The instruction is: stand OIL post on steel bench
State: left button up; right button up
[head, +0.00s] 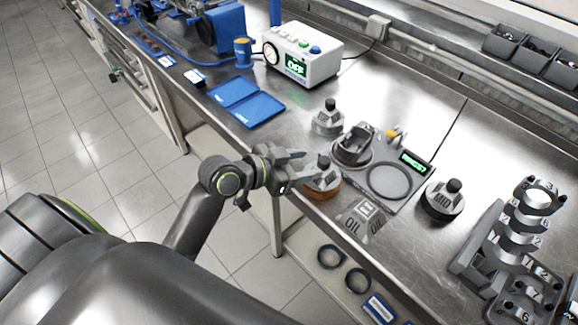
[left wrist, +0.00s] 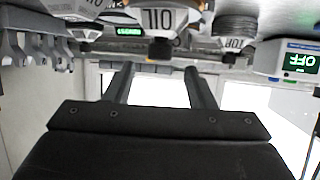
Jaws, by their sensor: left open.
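The OIL post (head: 323,176) is a grey tapered piece with a dark knob on top. It stands upright near the front edge of the steel bench (head: 300,95), with an orange-brown band at its base. In the left wrist view the OIL post (left wrist: 160,18) appears upside down, its label readable and its knob centred beyond the fingertips. My left gripper (head: 303,168) is open and empty at the left of the post, fingers towards its knob. In the left wrist view my left gripper (left wrist: 159,68) shows both fingers apart. My right gripper is not in view.
A flat OIL plate (head: 362,222) lies right of the post. Near it are a second post (head: 328,118), a grey fixture (head: 385,180) with a round recess, and the MID post (head: 441,203). A blue tray (head: 245,101) and a box reading OFF (head: 303,56) are farther back.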

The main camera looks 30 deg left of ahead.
pick_arm(q)
jog(key=shift+v, duration=2.1)
jog(key=shift+f, duration=0.1)
